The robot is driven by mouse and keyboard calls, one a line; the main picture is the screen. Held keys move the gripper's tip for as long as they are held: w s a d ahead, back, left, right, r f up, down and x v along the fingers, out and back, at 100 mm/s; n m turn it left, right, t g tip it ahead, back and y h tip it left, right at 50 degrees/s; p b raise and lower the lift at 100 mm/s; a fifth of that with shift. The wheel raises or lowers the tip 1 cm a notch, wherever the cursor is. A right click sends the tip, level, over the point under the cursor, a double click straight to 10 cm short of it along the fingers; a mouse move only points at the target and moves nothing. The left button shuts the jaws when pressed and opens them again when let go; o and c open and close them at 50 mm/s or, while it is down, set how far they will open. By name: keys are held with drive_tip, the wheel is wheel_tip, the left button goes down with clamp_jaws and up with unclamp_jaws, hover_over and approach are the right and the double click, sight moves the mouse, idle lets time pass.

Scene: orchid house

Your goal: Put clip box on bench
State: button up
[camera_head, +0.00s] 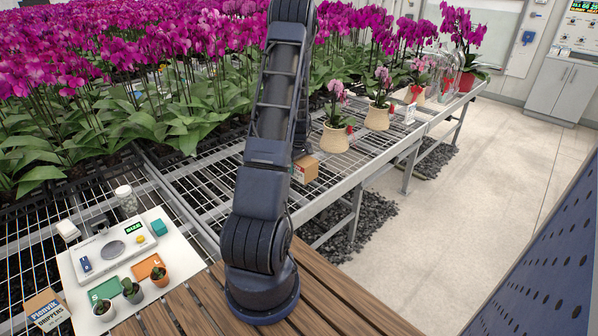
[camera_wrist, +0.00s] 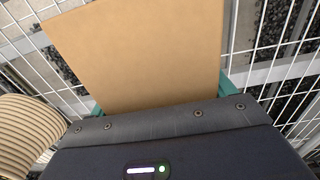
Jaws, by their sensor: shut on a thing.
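The clip box (camera_head: 308,169) is a small plain brown cardboard box with a small orange mark. It is at the wire-mesh bench (camera_head: 343,163), just right of my arm, which partly hides it. In the wrist view its flat brown face (camera_wrist: 140,50) fills the upper middle. My gripper (camera_wrist: 160,98) is shut on it, with a teal finger showing at each side.
A ribbed beige pot (camera_wrist: 30,135) stands close left of my gripper. Potted orchids (camera_head: 334,138) line the bench beyond the box. A white tray (camera_head: 190,262) with a scale, small pots and coloured cards is at lower left, near a Plenvik drippers box (camera_head: 46,310).

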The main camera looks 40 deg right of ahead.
drive_tip(key=shift+f, duration=1.35)
drive_tip(key=shift+f, duration=0.15)
drive_tip(key=o, duration=1.1)
drive_tip(key=shift+o, duration=0.2)
